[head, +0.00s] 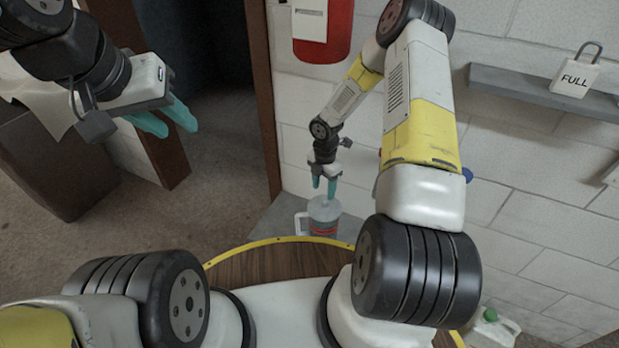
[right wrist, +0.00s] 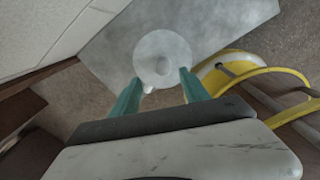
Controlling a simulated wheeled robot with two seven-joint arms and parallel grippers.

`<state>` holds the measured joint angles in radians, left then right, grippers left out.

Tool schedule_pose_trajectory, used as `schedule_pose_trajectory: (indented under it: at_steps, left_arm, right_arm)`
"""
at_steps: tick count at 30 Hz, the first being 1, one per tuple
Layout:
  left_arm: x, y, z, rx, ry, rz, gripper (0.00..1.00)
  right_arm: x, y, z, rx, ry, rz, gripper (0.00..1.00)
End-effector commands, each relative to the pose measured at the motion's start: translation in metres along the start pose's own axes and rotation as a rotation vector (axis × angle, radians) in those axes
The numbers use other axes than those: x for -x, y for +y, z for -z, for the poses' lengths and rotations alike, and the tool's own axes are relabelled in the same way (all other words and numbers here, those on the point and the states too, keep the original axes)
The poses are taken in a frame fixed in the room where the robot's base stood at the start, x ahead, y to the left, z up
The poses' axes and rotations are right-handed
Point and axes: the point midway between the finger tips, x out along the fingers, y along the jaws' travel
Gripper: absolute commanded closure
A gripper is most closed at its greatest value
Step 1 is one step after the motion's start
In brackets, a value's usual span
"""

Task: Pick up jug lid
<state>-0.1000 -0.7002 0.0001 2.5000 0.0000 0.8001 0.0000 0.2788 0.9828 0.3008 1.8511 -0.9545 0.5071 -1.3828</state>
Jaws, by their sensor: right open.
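The jug (head: 322,229) stands upright on a grey surface, with a light handle on its left and a red mark on its side. The pale, round jug lid (head: 325,207) is on top of it. In the right wrist view the lid (right wrist: 152,47) shows from above, with a central knob and a small spout-like tab. My right gripper (head: 325,190) is open just above the lid. In the right wrist view its teal fingertips (right wrist: 160,76) are either side of the lid's near edge; contact cannot be told. My left gripper (head: 178,129) is open and empty, far left of the jug.
The grey surface (head: 275,217) under the jug has bare room on the left. A block wall (head: 530,190) rises behind it, with a red object (head: 325,40) and a shelf (head: 510,84) holding a padlock marked FULL (head: 575,77). A brown door frame (head: 262,110) stands left.

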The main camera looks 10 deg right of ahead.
Motion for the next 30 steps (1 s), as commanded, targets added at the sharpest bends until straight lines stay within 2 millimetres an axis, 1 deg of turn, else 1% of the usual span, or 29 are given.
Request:
schedule_pose_trajectory:
  at_steps: [1, 5, 10, 13, 17, 23, 24, 26, 30]
  left_arm:
    - [0.0, 0.0, 0.0, 0.0, 0.0, 0.0, 0.64]
    - [0.0, 0.0, 0.0, 0.0, 0.0, 0.0, 0.64]
    - [0.0, 0.0, 0.0, 0.0, 0.0, 0.0, 0.64]
    - [0.0, 0.0, 0.0, 0.0, 0.0, 0.0, 0.64]
    - [0.0, 0.0, 0.0, 0.0, 0.0, 0.0, 0.64]
    - [0.0, 0.0, 0.0, 0.0, 0.0, 0.0, 0.64]
    - [0.0, 0.0, 0.0, 0.0, 0.0, 0.0, 0.64]
    - [0.0, 0.0, 0.0, 0.0, 0.0, 0.0, 0.64]
    - [0.0, 0.0, 0.0, 0.0, 0.0, 0.0, 0.64]
  right_arm:
    - [-0.006, 0.0, 0.001, -0.001, 0.001, 0.001, 0.46]
    - [-0.021, -0.001, 0.0, 0.0, 0.0, 0.002, 0.46]
    - [-0.046, -0.006, -0.003, -0.002, 0.001, 0.003, 0.46]
    - [-0.059, -0.005, -0.003, -0.002, 0.0, 0.001, 0.46]
    - [-0.065, -0.005, -0.004, -0.004, -0.001, 0.0, 0.46]
    - [-0.065, -0.005, -0.004, -0.004, -0.001, 0.0, 0.46]
    - [-0.065, -0.005, -0.004, -0.004, -0.001, 0.0, 0.54]
    - [-0.065, -0.005, -0.004, -0.004, -0.001, 0.0, 0.66]
    - [-0.065, -0.005, -0.004, -0.004, -0.001, 0.0, 0.94]
